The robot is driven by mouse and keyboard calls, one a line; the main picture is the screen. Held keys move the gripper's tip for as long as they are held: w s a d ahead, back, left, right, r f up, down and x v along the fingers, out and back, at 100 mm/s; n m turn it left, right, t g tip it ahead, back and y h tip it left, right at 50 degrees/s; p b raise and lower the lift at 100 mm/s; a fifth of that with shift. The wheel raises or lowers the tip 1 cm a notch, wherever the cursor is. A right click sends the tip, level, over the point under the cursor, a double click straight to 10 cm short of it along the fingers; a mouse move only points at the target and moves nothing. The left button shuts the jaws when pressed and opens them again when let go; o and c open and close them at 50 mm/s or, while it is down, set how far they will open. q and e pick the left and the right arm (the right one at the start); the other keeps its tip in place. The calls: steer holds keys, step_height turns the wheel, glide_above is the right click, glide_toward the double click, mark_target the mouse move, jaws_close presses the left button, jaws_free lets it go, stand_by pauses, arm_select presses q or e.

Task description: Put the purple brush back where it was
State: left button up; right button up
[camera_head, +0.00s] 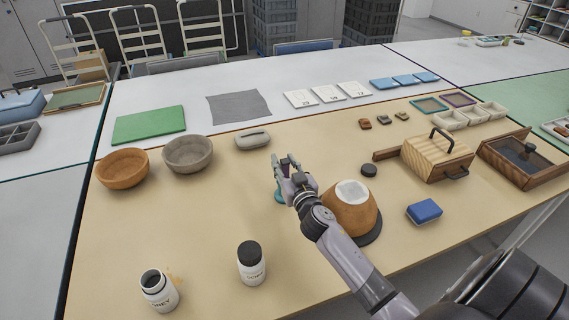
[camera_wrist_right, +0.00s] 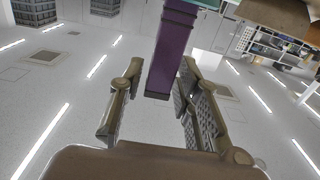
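The purple brush (camera_wrist_right: 172,50) shows as a purple handle running between the two fingers of my right gripper (camera_wrist_right: 160,90) in the right wrist view. A gap shows on the left side of the handle; the right finger is close to it, and contact there is unclear. In the head view the right gripper (camera_head: 284,163) is over the table's middle, with a bit of the purple handle showing between its fingers. A teal piece (camera_head: 278,196) shows just below it, partly hidden; I cannot tell whether it is a holder. My left gripper is out of view.
A brown vessel (camera_head: 345,212) on a dark disc stands right of the gripper, close to my forearm. Two bowls (camera_head: 123,168) and a grey oblong case (camera_head: 252,139) lie left. A black-lidded jar (camera_head: 252,264) and an open jar (camera_head: 158,290) stand in front.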

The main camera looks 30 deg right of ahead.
steer(key=shift+o, duration=0.3)
steer(key=shift+s, duration=0.1)
steer(key=b+v, duration=0.2)
steer(key=v, duration=1.5)
steer(key=shift+s+b, duration=0.15)
steer(key=shift+b, duration=0.2)
steer(key=shift+d, duration=0.1)
